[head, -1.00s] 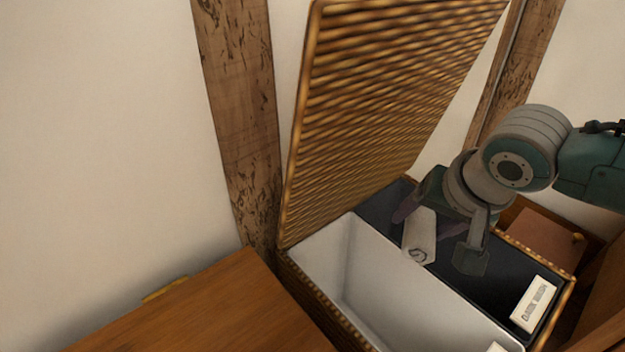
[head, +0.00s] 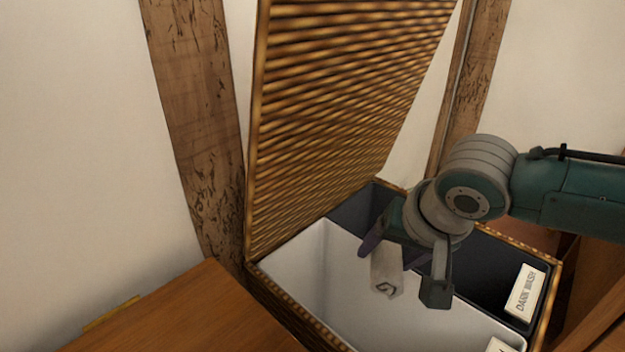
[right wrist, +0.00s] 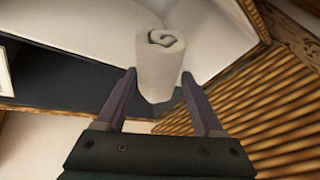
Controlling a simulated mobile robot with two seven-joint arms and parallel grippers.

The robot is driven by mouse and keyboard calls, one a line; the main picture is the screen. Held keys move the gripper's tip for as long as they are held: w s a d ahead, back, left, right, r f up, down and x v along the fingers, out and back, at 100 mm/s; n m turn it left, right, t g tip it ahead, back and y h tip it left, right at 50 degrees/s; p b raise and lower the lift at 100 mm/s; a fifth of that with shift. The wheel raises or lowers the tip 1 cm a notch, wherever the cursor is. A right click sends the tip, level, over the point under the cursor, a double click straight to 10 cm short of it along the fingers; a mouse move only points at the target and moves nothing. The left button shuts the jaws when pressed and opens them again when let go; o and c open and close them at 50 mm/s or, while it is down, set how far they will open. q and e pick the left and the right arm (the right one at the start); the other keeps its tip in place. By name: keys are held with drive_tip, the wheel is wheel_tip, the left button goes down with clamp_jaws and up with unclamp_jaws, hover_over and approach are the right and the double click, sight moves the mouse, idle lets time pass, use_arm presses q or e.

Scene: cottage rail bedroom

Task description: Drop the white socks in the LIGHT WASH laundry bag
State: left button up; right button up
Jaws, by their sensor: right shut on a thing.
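The rolled white socks (head: 386,275) are held in my right gripper (head: 403,272), which is shut on them; the right wrist view shows the socks (right wrist: 160,62) between its two fingers. In the head view they appear over the inner edge of the white-lined laundry bag (head: 300,262), beside the dark divider. The white bag's label (head: 498,346) is mostly cut off at the bottom edge. The dark bag (head: 490,268) behind carries a DARK WASH label (head: 525,292). My left gripper is not in view.
The wicker hamper's lid (head: 330,120) stands open behind the bags. A wooden cabinet top (head: 190,315) is at the lower left, close to the hamper. Wooden posts (head: 200,120) and a pale wall stand behind. A brown wooden piece is at the right.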

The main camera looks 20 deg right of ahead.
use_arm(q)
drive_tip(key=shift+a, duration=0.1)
use_arm(e)
drive_tip(key=o, duration=1.4)
drive_tip(key=shift+c, duration=0.2)
drive_tip(key=p+v, duration=0.7)
drive_tip(key=v, duration=0.2)
drive_tip(key=shift+r, duration=0.15)
use_arm(q)
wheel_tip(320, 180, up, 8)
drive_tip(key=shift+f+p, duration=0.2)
drive_tip(key=shift+p, duration=0.1)
use_arm(e)
drive_tip(key=shift+s+a+r, duration=0.1)
drive_tip(key=shift+s+r, duration=0.15)
drive_tip(key=shift+r, duration=0.1)
